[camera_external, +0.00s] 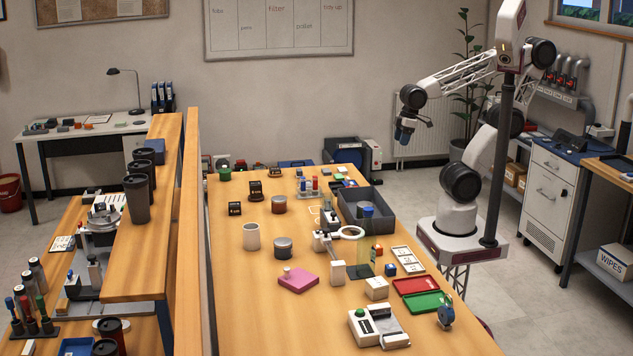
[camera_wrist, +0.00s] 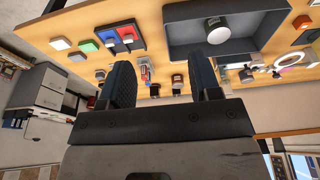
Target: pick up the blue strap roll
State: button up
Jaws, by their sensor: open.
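My gripper (camera_external: 404,133) is high above the far right part of the table, well away from the roll. In the wrist view my gripper (camera_wrist: 163,78) has its two dark fingers wide apart, with nothing between them.
Left of the roll are red (camera_external: 413,285) and green (camera_external: 424,303) trays and a white device (camera_external: 363,328). The table's front left is mostly clear.

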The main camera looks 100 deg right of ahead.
jog(key=w+v, duration=0.1)
jog(key=v, duration=0.4)
jog(key=w+a+r+m+y, duration=0.2)
jog(key=w+a, duration=0.4)
jog(key=a, duration=0.3)
jog(key=w+a+r+m+g+y, duration=0.1)
jog(key=w+a+y, duration=0.2)
jog(key=w+a, duration=0.35)
jog(key=w+a+r+m+y, duration=0.2)
jog(key=w+a, duration=0.2)
jog(key=a, duration=0.6)
jog(key=w+a+f+m+g+y, duration=0.1)
jog(key=w+a+m+y, duration=0.2)
jog(key=a, duration=1.5)
jog(key=w+a+m+g+y, duration=0.2)
jog(key=a+m, duration=0.2)
jog(key=a, duration=1.4)
jog(key=s+a+f+m+y, duration=0.1)
jog(key=s+a+f+m, duration=0.1)
jog(key=a, duration=0.7)
jog(key=s+a+f+m+y, duration=0.1)
jog(key=a+f+m, duration=0.1)
jog(key=a, duration=0.6)
notch_tip(320, 180, down, 26)
jog(key=shift+f, duration=0.1)
